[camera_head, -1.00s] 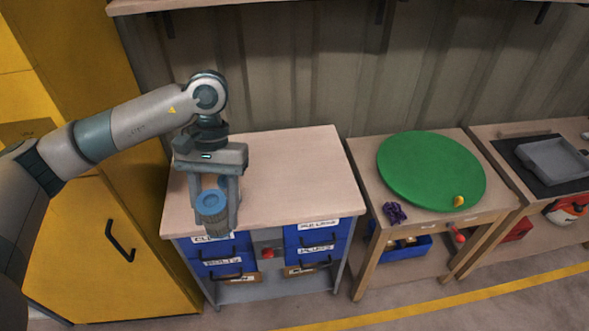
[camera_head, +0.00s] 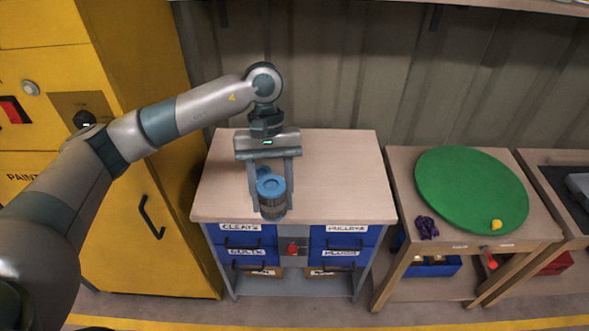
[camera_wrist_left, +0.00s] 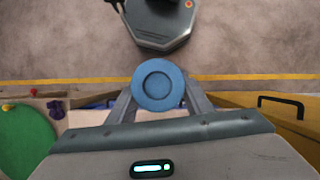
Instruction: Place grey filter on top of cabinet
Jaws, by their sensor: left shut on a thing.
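The grey filter (camera_head: 271,203) is a short cylinder with a blue cap and a grey ribbed body. My left gripper (camera_head: 270,195) is shut on it and holds it upright at the front edge of the cabinet top. The cabinet (camera_head: 330,180) has a pale wooden top and blue drawers below. I cannot tell whether the filter touches the top. In the left wrist view the blue round cap of the filter (camera_wrist_left: 159,85) sits between the two fingers. Another small blue thing (camera_head: 263,173) shows just behind the filter, partly hidden. My right gripper is not in view.
A table with a green round board (camera_head: 470,185) stands to the right, with a purple crumpled thing (camera_head: 427,228) and a yellow thing (camera_head: 495,225) on it. A tall yellow locker (camera_head: 140,120) stands to the left. The cabinet top's right half is clear.

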